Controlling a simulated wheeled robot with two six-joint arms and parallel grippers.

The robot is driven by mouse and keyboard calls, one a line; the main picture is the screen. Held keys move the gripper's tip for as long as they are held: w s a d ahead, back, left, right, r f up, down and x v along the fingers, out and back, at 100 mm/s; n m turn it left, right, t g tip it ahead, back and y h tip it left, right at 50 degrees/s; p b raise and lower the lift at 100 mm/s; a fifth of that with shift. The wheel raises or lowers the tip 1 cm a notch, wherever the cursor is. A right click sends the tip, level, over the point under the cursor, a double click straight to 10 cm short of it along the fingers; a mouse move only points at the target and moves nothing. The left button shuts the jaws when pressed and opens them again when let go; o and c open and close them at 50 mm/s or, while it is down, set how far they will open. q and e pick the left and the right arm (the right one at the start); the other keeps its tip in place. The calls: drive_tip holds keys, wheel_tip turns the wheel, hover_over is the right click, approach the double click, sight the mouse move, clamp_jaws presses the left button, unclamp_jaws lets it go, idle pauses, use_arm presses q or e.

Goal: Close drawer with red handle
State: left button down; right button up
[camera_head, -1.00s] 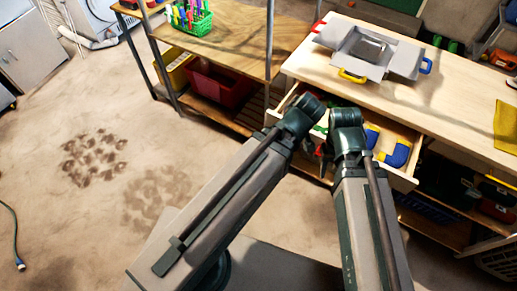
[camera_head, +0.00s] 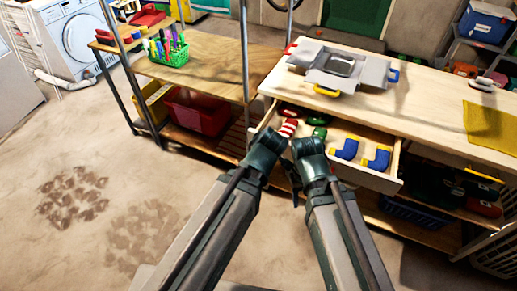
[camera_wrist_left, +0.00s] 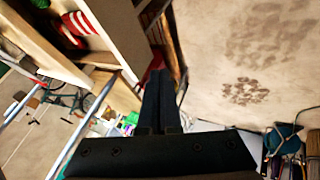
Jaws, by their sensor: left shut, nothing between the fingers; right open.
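A grey box unit (camera_head: 347,68) stands on the wooden workbench, with drawers pulled out on several sides. The drawer with the red handle (camera_head: 290,47) sticks out at its left, a yellow handle (camera_head: 327,91) faces front and a blue handle (camera_head: 393,75) faces right. Both my arms end low in front of the bench, well short of the unit. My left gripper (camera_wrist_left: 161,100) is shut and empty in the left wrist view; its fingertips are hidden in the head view. My right gripper (camera_head: 293,180) is open, small and dark, partly covered by my arms.
A wide wooden bench drawer (camera_head: 372,178) stands open below the unit, holding blue-yellow pieces (camera_head: 376,158) and a red-white striped item (camera_head: 287,127). A yellow mat (camera_head: 490,125) lies on the bench at right. A shelf with a green basket (camera_head: 168,52) stands left. Floor at left is clear.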

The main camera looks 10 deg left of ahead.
sight(280, 111)
use_arm(q)
drive_tip(key=w+a+f+b, duration=0.1)
drive_tip(key=w+f+b, duration=0.6)
drive_tip(key=w, duration=0.2)
drive_tip(key=shift+f, duration=0.25)
drive_tip(key=shift+w, duration=0.15)
drive_tip(key=w+d, duration=0.2)
drive_tip(key=w, duration=0.4)
drive_tip(key=w+d, duration=0.2)
drive_tip(key=w, duration=0.5)
drive_tip(key=w+d, duration=0.2)
drive_tip(key=w, duration=0.5)
drive_tip(key=shift+w, duration=0.2)
drive_tip(key=shift+s+a, duration=0.1)
